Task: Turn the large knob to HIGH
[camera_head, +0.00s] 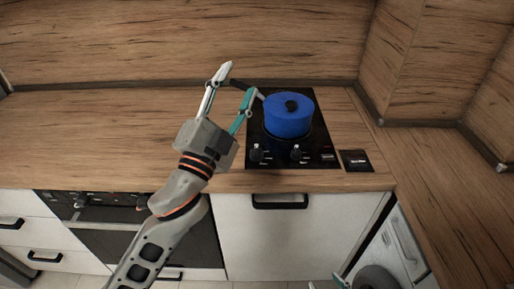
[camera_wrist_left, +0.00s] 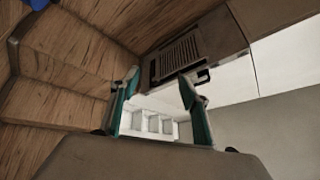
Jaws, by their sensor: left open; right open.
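Two black knobs stand on the front part of the black cooktop (camera_head: 312,108): a left knob (camera_head: 257,153) and a right knob (camera_head: 296,152). I cannot tell which is larger, and their markings are too small to read. My left gripper (camera_head: 239,79) is open and empty, raised in front of the cooktop's left side, apart from the knobs. Its two fingers also show spread in the left wrist view (camera_wrist_left: 160,90), pointing up toward a hood. My right gripper (camera_head: 326,281) shows only partly at the bottom edge, open, far below the cooktop.
A blue pot (camera_head: 289,117) with a dark lid knob sits on the cooktop behind the knobs. A small black panel (camera_head: 355,160) lies to the right. The wooden counter (camera_head: 80,130) is clear at left. A vent hood (camera_wrist_left: 178,58) shows in the left wrist view.

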